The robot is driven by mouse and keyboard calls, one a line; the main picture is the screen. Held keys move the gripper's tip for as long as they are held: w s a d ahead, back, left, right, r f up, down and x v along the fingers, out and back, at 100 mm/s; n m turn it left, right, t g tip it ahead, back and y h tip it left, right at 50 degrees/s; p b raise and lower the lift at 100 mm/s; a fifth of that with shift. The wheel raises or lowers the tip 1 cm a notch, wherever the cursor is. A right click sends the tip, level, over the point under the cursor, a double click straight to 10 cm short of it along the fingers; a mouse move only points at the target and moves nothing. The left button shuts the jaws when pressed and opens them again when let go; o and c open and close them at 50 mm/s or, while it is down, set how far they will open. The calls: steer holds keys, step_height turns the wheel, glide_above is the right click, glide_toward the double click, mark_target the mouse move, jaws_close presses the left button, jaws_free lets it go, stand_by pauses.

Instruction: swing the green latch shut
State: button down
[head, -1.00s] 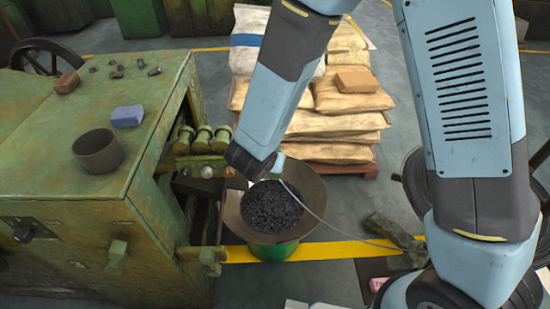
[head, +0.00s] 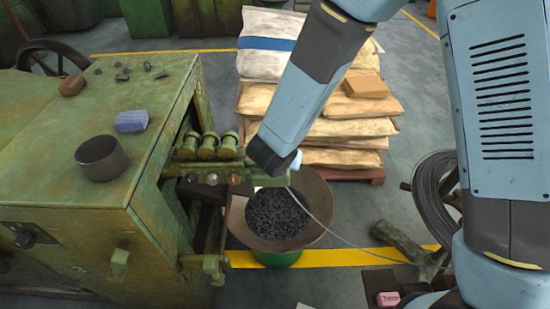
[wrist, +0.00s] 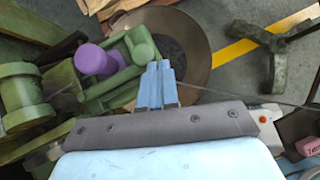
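In the wrist view, a green latch-like piece (wrist: 110,88) with bar-shaped arms and a round green post (wrist: 140,46) lies just left of the fingertips. A purple knob (wrist: 96,62) is beside it. My gripper (wrist: 157,68) has two light blue fingers close together with nothing between them. The fingertips are very near the green piece; I cannot tell if they touch it.
The green machine (head: 75,165) stands at left, with a dark cup (head: 101,158) and a blue block (head: 131,121) on top. A bowl of dark pieces (head: 278,215) is below my wrist. Stacked sacks (head: 345,128) stand behind. A wire coil (head: 435,195) is at right.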

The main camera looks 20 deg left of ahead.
steer(key=shift+w+d, duration=0.1)
steer(key=shift+w, duration=0.15)
steer(key=s+d+r, duration=0.5)
steer(key=s+r, duration=0.3)
steer(key=s, duration=0.1)
steer(key=shift+s, duration=0.25)
stand_by(0.3)
stand_by(0.5)
